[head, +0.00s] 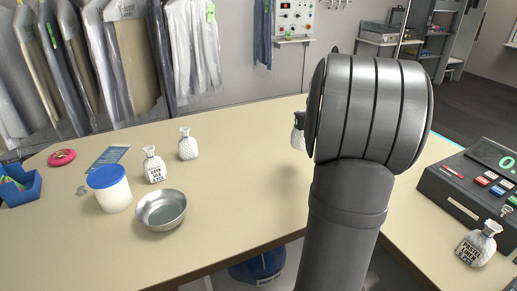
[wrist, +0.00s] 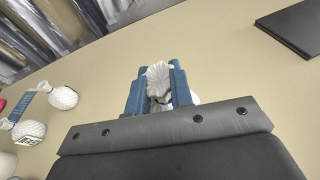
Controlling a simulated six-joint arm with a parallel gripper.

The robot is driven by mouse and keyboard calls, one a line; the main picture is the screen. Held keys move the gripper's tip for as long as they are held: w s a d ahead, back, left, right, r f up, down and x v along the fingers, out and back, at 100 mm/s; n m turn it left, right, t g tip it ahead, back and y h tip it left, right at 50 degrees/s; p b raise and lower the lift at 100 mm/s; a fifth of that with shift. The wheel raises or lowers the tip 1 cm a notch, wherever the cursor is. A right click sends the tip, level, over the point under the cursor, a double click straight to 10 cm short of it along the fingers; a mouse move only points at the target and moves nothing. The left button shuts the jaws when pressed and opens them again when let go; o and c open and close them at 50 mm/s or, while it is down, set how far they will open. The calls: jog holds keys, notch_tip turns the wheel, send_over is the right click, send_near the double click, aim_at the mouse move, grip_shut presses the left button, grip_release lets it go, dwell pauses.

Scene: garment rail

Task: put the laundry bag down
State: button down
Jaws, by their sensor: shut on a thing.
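A small white laundry bag (head: 298,139) is mostly hidden behind my arm in the head view; only its left side shows. In the wrist view its gathered top (wrist: 159,78) sits between the two blue fingers of my gripper (wrist: 158,92), which is shut on it. In the head view only a dark edge of my gripper (head: 300,120) shows above the bag. The bag is over the tan counter (head: 240,190); I cannot tell whether its base touches it.
Two similar white bags, one labelled (head: 153,166) and one plain (head: 187,146), stand left. Near them are a blue-lidded tub (head: 113,197), a metal bowl (head: 161,212) and a blue tray (head: 20,188). A cash register (head: 470,190) stands right. The counter's middle is clear.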

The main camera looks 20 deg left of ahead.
jog(key=w+a+n+g+y, duration=0.2)
jog(key=a+n+y, duration=0.1)
jog(key=a, duration=1)
jog(key=a+f, duration=1.1)
jog(key=shift+s+f, duration=0.1)
jog(key=shift+f, duration=0.05)
jog(key=shift+f, duration=0.1)
jog(key=c, duration=1.3)
grip_release()
